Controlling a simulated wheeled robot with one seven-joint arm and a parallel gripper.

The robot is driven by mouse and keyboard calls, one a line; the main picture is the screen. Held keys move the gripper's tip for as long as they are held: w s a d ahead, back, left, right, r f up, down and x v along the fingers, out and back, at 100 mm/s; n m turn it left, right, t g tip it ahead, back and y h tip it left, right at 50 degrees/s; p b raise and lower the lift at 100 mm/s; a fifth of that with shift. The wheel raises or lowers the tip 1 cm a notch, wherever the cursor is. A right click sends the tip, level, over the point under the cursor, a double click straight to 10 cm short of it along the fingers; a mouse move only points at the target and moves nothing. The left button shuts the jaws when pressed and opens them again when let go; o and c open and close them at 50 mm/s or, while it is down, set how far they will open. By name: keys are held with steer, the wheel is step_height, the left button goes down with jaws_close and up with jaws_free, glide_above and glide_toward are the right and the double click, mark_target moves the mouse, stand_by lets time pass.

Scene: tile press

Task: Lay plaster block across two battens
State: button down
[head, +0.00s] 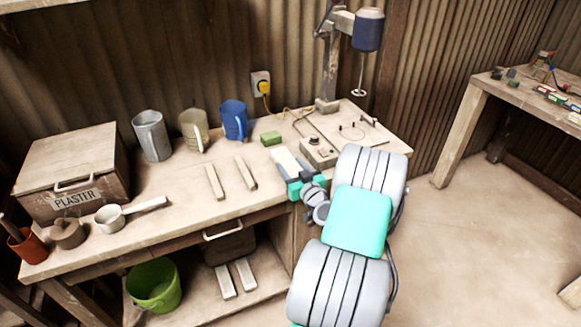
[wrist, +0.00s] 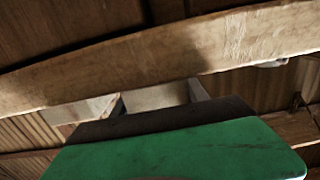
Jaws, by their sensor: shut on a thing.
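Two pale wooden battens lie nearly parallel, with a gap between them, on the workbench (head: 180,206): the left batten (head: 214,182) and the right batten (head: 245,173). My gripper (head: 292,175) is to the right of the battens, near the bench's front edge. It is shut on a whitish block (head: 284,159), which appears to be the plaster block. The block is apart from the battens, and its height over the bench is unclear. In the wrist view a pale face of the block (wrist: 158,97) shows between the fingers; the green gripper body hides the rest.
A green sponge (head: 271,138), a blue jug (head: 234,120) and two other jugs stand behind the battens. A plaster box (head: 72,172) and a scoop (head: 112,217) are at left. A mixer stand (head: 328,60) rises at the back right. The bench around the battens is clear.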

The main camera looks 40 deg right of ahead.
steer(key=shift+f, duration=0.2)
steer(key=c, duration=1.1)
jaws_free()
steer(key=shift+b, duration=0.3)
steer(key=o, duration=0.5)
